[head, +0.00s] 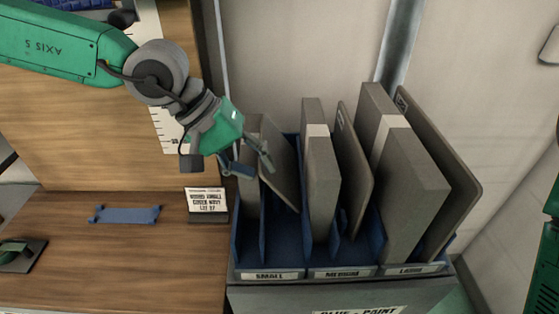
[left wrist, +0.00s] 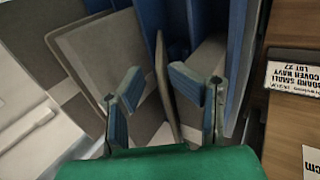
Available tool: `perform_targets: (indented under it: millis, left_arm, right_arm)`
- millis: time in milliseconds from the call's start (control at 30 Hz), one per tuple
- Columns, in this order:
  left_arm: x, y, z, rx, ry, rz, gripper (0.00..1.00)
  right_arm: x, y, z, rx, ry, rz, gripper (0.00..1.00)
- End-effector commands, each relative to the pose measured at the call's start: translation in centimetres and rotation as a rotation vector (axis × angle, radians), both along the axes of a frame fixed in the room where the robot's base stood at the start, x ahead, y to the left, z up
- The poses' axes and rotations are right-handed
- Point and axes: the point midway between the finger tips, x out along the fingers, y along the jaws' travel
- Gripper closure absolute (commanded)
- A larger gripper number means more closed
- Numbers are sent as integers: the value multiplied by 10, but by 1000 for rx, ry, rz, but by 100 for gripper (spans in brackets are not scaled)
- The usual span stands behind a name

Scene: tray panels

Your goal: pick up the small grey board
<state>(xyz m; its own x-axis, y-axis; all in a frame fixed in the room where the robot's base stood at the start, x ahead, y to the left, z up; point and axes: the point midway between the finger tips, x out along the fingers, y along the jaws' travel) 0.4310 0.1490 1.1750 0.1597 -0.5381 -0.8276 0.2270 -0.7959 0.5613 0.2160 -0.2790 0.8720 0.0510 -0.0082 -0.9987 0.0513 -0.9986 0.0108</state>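The small grey board (head: 281,168) is a thin panel leaning in the "SMALL" compartment of the blue tray (head: 243,257), beside a thicker grey block (head: 249,205). My left gripper (head: 246,161) is open at the board's upper left in the head view. In the left wrist view the open fingers (left wrist: 160,90) stand on either side of the thin edge of a grey board (left wrist: 163,75), with visible gaps. I cannot tell how deep the fingers reach around it.
"MEDIUM" and "LARGE" compartments hold more boards (head: 354,165) and thick grey blocks (head: 320,180), close on the right. A small sign (head: 206,202) and a blue flat part (head: 125,214) are on the wooden table (head: 120,260). The table's middle is mostly clear.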

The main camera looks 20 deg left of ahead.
Motion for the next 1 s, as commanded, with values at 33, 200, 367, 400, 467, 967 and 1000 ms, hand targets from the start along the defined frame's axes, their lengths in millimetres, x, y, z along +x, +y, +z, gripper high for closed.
perform_targets:
  millis: [33, 200, 367, 400, 467, 967, 1000]
  left_arm:
    - [-2, -3, -10, 5, 9, -4, 69]
    - [0, -9, -18, 5, 9, -2, 69]
    - [3, -19, -36, 8, 8, -5, 69]
    - [4, -22, -41, 7, 8, -5, 69]
    - [5, -26, -48, 6, 7, -5, 69]
    - [7, -33, -57, 1, 7, -2, 100]
    - [7, -33, -57, 1, 7, -2, 100]
  right_arm:
    - [0, 0, -2, 0, 0, 0, 72]
    - [0, 0, -3, 0, 0, 0, 72]
    - [0, 0, -4, 0, 0, 0, 72]
    - [0, 0, -5, 0, 0, 0, 72]
    - [0, 0, -7, 0, 0, 0, 72]
    - [0, 0, -8, 0, 0, 0, 72]
    - [0, 0, -8, 0, 0, 0, 72]
